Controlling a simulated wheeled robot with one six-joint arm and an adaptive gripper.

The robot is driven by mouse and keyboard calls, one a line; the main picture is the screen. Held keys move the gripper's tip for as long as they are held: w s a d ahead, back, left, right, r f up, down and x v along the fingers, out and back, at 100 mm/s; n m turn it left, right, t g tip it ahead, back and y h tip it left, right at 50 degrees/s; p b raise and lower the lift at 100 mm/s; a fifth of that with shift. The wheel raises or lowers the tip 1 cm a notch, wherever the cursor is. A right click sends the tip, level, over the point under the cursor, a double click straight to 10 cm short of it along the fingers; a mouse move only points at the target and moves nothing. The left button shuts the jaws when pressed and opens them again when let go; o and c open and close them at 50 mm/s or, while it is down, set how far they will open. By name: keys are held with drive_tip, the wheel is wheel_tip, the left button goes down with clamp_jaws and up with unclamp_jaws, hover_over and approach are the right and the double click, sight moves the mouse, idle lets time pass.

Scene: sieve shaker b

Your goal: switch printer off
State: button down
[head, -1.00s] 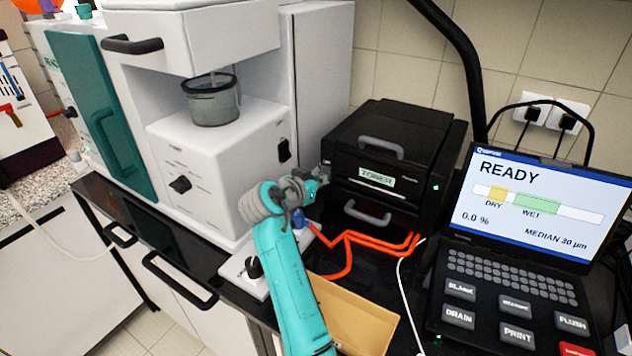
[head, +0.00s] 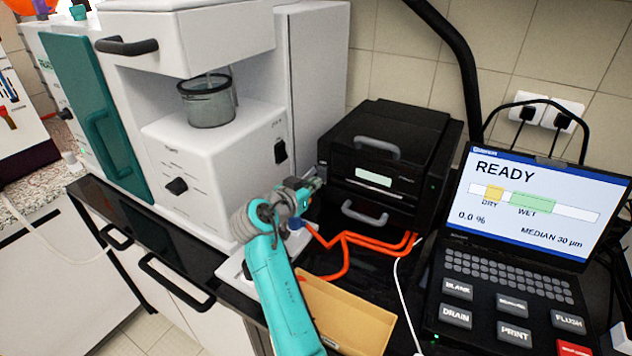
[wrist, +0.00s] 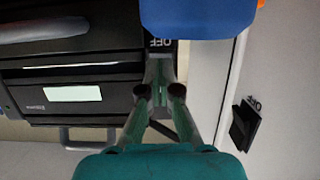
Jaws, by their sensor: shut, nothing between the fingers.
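The black printer (head: 385,160) stands on the dark bench right of the white machine. Its small front panel (head: 373,177) is pale and shows no readable text; the wrist view shows this panel (wrist: 73,93) blank too. My gripper (head: 319,180) is shut and empty at the printer's left front edge. In the wrist view its fingertips (wrist: 160,60) are at a dark strip with an "OFF" mark (wrist: 158,42) beside the printer. The fingers partly cover that strip, so the switch position and any contact cannot be told.
The white machine (head: 215,160) has its own dark switch (head: 280,151), close left of my gripper. Orange tubes (head: 370,243) and a tan tray (head: 345,315) lie in front. A laptop-like console (head: 520,250) reading READY stands at the right.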

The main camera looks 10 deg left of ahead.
drive_tip(key=v, duration=0.5)
drive_tip(key=shift+s+a+r, duration=0.15)
drive_tip(key=shift+s, duration=0.15)
